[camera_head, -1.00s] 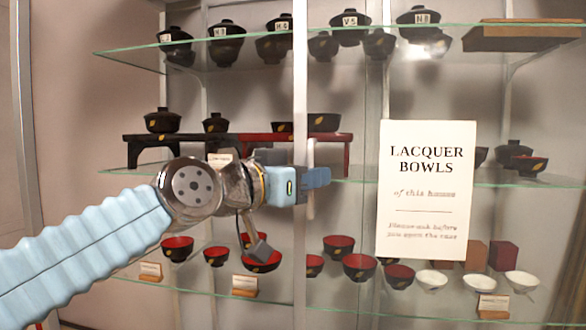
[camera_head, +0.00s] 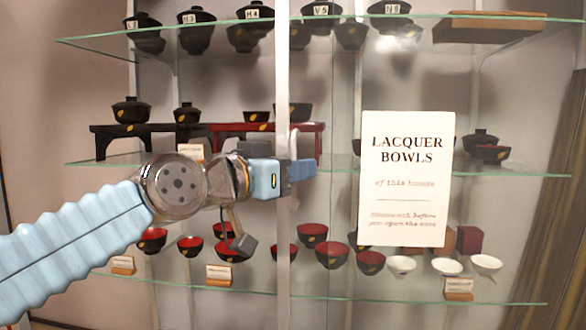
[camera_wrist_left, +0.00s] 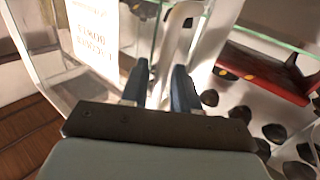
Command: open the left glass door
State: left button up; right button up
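The glass case front has a pale upright frame bar (camera_head: 282,265) in the middle of the head view, with a slim metal handle (camera_head: 294,140) beside it. My left gripper (camera_head: 302,169) reaches in from the left at the handle, with its blue fingers across it. The left glass door looks closed. My right gripper is not in view.
A white sign (camera_head: 404,180) reading "LACQUER BOWLS" is at the right of the case front. Behind the glass, shelves (camera_head: 90,163) hold several bowls, small labels and low stands. A red stand (camera_wrist_left: 270,72) shows in the wrist view.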

pick_arm(q)
jog(key=b+v, duration=0.4)
jog(key=v, duration=0.9)
jog(key=shift+s+a, duration=0.25)
jog(key=shift+a, duration=0.05)
